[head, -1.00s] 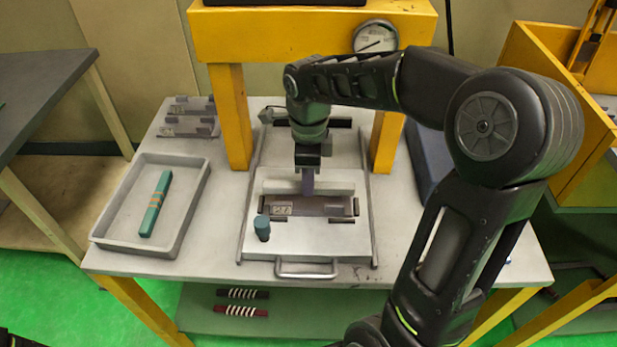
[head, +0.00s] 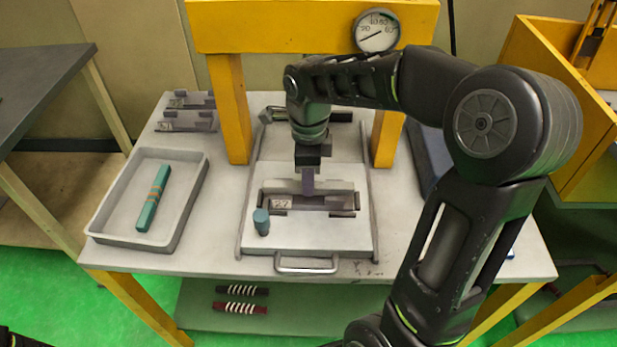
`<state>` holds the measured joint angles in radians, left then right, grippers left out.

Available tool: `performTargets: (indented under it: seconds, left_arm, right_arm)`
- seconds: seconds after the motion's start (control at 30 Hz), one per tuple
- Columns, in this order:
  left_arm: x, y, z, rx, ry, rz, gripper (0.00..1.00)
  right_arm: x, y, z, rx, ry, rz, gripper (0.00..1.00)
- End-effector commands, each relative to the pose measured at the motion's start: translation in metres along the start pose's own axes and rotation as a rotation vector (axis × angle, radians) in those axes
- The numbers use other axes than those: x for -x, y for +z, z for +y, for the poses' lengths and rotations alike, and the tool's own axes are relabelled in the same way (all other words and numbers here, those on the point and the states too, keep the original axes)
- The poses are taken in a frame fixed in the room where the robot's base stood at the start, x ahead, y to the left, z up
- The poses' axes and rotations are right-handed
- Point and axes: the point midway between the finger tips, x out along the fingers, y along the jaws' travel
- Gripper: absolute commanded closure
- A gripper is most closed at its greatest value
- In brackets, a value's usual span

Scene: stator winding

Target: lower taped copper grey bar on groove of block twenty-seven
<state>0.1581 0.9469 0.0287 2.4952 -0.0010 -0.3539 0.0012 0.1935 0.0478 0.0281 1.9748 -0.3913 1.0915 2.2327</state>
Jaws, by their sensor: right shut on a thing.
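Block twenty-seven (head: 282,204), a grey block with a dark groove and a "27" label, sits on the light sliding plate (head: 335,233) at the middle of the table. My right gripper (head: 308,166) points straight down over the block. My left gripper is not in view.
A teal peg (head: 261,221) stands on the plate's front left. Spare grey blocks (head: 186,120) lie at the back left. A yellow press frame (head: 230,110) with a gauge (head: 377,30) straddles the plate.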

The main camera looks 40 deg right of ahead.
Motion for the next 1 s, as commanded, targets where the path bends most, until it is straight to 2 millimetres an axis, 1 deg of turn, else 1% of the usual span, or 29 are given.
performTargets:
  seconds: [0.03, 0.2, 0.77, 0.8, 1.0]
  left_arm:
    - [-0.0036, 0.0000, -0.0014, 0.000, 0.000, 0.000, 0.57]
    - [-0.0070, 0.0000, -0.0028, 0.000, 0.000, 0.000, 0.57]
    - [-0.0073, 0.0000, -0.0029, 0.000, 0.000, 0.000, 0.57]
    - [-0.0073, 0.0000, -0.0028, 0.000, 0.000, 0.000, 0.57]
    - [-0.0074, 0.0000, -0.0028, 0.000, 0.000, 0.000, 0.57]
  right_arm:
    - [-0.0041, 0.0002, -0.0001, 0.000, -0.001, 0.000, 1.00]
    - [-0.0088, 0.0001, -0.0002, 0.000, -0.001, 0.000, 1.00]
    - [-0.0087, 0.0002, -0.0003, 0.000, -0.001, 0.000, 1.00]
    - [-0.0087, 0.0002, -0.0003, 0.000, -0.001, 0.000, 0.75]
    - [-0.0089, 0.0001, -0.0002, 0.000, -0.001, 0.000, 0.59]
